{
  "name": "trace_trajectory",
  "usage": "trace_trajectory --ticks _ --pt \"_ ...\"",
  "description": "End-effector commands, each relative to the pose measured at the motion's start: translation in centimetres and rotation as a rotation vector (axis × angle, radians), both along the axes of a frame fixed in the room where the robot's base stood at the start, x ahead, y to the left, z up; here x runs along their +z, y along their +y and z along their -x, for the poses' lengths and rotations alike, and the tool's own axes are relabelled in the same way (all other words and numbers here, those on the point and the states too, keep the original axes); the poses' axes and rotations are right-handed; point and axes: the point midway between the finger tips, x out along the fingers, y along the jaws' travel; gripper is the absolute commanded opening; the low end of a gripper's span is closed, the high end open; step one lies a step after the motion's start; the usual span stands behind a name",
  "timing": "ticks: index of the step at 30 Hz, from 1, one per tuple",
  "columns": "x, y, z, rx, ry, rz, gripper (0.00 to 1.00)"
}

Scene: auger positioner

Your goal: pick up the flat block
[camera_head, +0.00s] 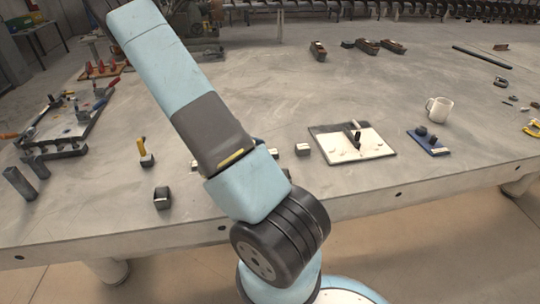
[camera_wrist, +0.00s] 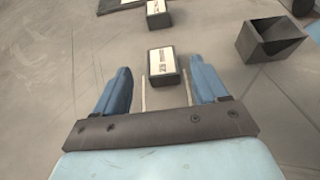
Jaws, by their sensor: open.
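A small dark block with a pale, printed top (camera_wrist: 163,63) lies on the table in the wrist view. It sits between and just beyond the fingertips of my gripper (camera_wrist: 160,80), whose two blue fingers are spread apart and empty. A second similar block (camera_wrist: 158,14) lies farther off, near the top of the wrist view. I cannot tell from the print which one is the flat block. In the head view my arm hides the gripper. A pale-topped block (camera_head: 303,149) shows right of my arm there.
A dark open box (camera_wrist: 270,40) stands right of the blocks in the wrist view. In the head view, a white board with pegs (camera_head: 358,145), a blue block fixture (camera_head: 428,142) and a mug (camera_head: 439,109) stand to the right. A tool tray (camera_head: 62,125) is at left.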

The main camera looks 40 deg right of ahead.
Motion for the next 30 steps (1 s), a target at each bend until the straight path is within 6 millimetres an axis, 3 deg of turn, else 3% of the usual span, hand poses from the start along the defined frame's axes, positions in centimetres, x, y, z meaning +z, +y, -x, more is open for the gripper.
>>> trace_trajectory --ticks 15,24,30 --pt "-1.7 -4.1 2.6 -0.001 0.001 -0.001 0.72" --pt "-1.8 -4.4 2.7 0.000 -0.001 -0.001 0.72" --pt "-1.8 -4.4 2.7 0.000 -0.001 -0.001 0.53"
